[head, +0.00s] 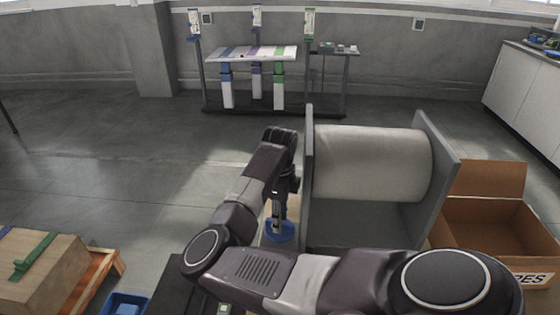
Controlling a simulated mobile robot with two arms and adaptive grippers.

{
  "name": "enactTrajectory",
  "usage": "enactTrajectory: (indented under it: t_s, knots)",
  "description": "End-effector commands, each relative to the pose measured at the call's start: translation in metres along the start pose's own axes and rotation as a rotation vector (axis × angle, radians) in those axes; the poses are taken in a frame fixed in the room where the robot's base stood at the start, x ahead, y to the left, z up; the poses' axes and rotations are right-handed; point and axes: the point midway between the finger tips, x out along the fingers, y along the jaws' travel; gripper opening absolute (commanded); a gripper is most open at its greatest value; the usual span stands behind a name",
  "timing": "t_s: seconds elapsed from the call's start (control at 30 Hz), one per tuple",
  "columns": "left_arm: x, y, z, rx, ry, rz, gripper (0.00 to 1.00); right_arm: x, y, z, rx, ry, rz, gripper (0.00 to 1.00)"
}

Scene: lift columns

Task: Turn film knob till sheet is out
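A large pale film roll (375,163) lies sideways between two grey upright side plates (437,165) of a stand. A blue round piece (280,234), which looks like the film knob, shows low beside the left plate. My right gripper (277,212) points down over it, at or very near its top. Whether the fingers touch or grasp the knob cannot be told, because the wrist and fingers overlap it. No loose film sheet is visible coming off the roll. My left gripper is not in view.
An open cardboard box (484,229) stands right of the stand. A wooden box with a green strap (40,262) and a blue bin (125,304) are at lower left. A rack with coloured strips (250,54) stands by the back wall. The floor between is clear.

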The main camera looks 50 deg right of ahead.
Motion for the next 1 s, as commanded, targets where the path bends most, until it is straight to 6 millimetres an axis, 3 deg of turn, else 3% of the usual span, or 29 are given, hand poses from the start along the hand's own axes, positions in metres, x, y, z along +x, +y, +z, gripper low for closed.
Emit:
enactTrajectory:
  t_s: [0.5,0.7,1.0]
  knots:
    - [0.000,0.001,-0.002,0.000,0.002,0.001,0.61,-0.098,-0.001,0.001,0.001,-0.003,-0.004,0.30]
    - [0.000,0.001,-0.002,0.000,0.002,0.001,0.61,-0.114,-0.001,0.000,0.000,-0.001,-0.003,0.30]
    - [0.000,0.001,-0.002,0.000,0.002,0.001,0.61,-0.115,-0.001,0.000,0.001,0.000,-0.003,0.30]
